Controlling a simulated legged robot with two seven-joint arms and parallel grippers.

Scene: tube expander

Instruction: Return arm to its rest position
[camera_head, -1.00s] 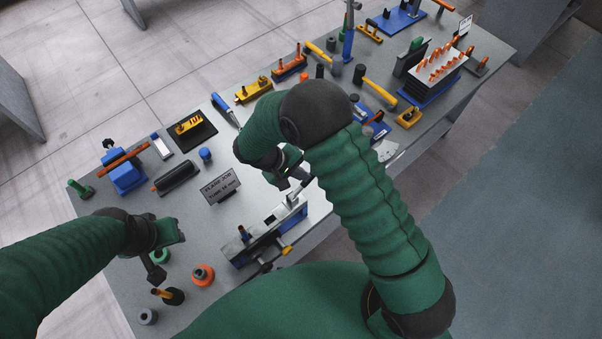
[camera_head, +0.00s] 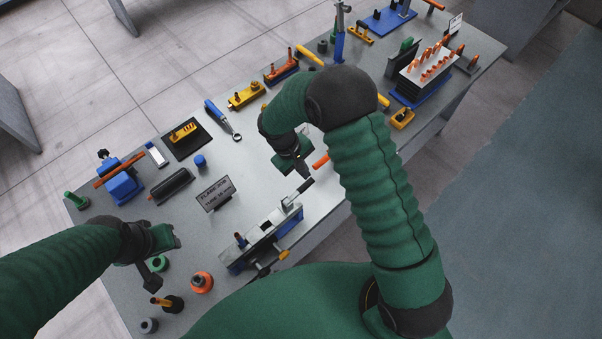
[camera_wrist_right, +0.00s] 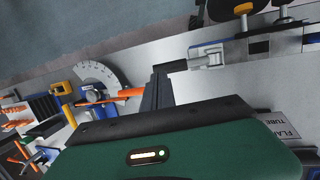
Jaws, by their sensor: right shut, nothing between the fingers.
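My right arm (camera_head: 379,188) is green with dark joints and reaches over the right half of the bench (camera_head: 255,187). Its gripper (camera_head: 305,183) hangs past the far end of the blue-and-grey vise-like fixture (camera_head: 262,243), shut and empty. The right wrist view shows its dark fingers (camera_wrist_right: 158,88) together, with an orange rod (camera_wrist_right: 128,93) beside them in the picture. I cannot tell whether they touch.
A blue clamp (camera_head: 122,183), a black roller (camera_head: 171,186), an orange round part (camera_head: 201,282) and a rack of copper tubes (camera_head: 425,67) stand on the bench. The bench surface around the wrench (camera_head: 222,120) is fairly clear.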

